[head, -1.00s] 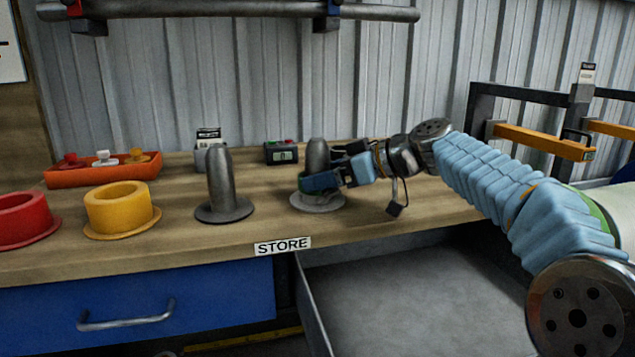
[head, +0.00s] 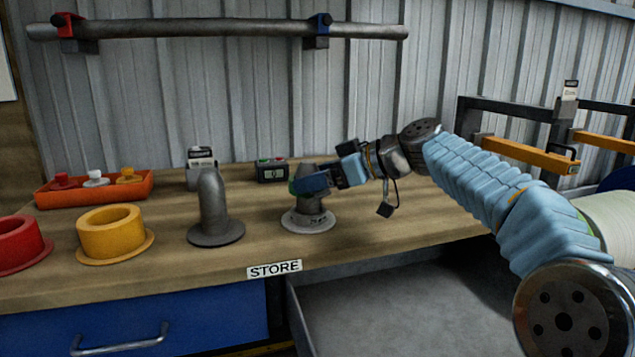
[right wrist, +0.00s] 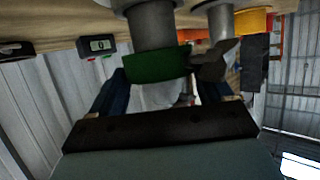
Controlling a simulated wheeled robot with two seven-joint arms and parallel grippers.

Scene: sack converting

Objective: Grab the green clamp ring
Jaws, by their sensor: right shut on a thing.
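The green clamp ring (right wrist: 158,66) shows in the right wrist view at the end of a grey post (right wrist: 152,28), with a dark lug or lever at its side. In the head view only a sliver of the ring (head: 292,187) shows, at the top of the right-hand grey post (head: 306,207). My right gripper (head: 312,183), with blue fingers, is shut on the ring at post-top height; it also shows in the right wrist view (right wrist: 165,88). I cannot tell whether the ring is still around the post tip or just above it. My left gripper is not in view.
A second grey post (head: 213,210) stands to the left, then a yellow flanged ring (head: 110,232) and a red one (head: 18,246). An orange tray (head: 95,193) and a small timer box (head: 272,171) sit behind. A grey open drawer (head: 400,310) lies below the front edge.

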